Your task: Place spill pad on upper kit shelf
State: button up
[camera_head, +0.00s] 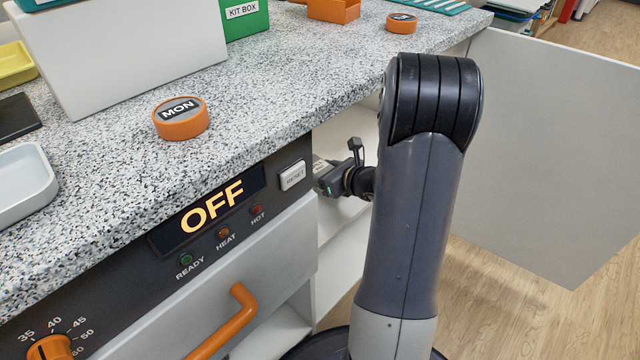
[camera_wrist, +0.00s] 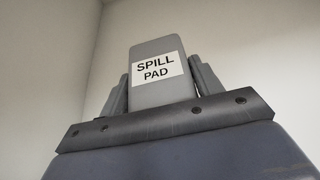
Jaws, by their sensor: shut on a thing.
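The spill pad (camera_wrist: 158,92) is a grey block with a white label reading SPILL PAD. In the wrist view it stands between the two fingers of my gripper (camera_wrist: 160,90), which is shut on it. Pale plain walls fill the view around it. In the head view my gripper (camera_head: 326,180) reaches into the open cabinet (camera_head: 345,140) below the counter, and my arm hides much of the opening. The upper kit shelf cannot be clearly made out; a pale inner surface (camera_head: 340,245) shows beside my arm.
The open cabinet door (camera_head: 545,150) stands out on the right. The speckled counter (camera_head: 290,70) is above, with an orange MON disc (camera_head: 181,118), a green kit box (camera_head: 243,18) and a white box (camera_head: 125,50). An orange handle (camera_head: 230,320) sticks out at the front.

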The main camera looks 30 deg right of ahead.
jog(key=shift+f+b, duration=0.9)
jog(key=shift+f, duration=1.05)
jog(key=shift+f, duration=0.15)
jog(key=o, duration=1)
jog(key=shift+c, duration=0.2)
jog(key=shift+r, duration=0.2)
jog(key=p+v, duration=0.3)
jog(key=v, duration=0.7)
jog(key=shift+s+d+r+p, duration=0.1)
jog(key=shift+s+r+p, duration=0.05)
jog(key=shift+s+p, duration=0.15)
jog(key=shift+s+d+r, duration=0.15)
jog(key=shift+s+r, duration=0.05)
jog(key=shift+s, duration=0.45)
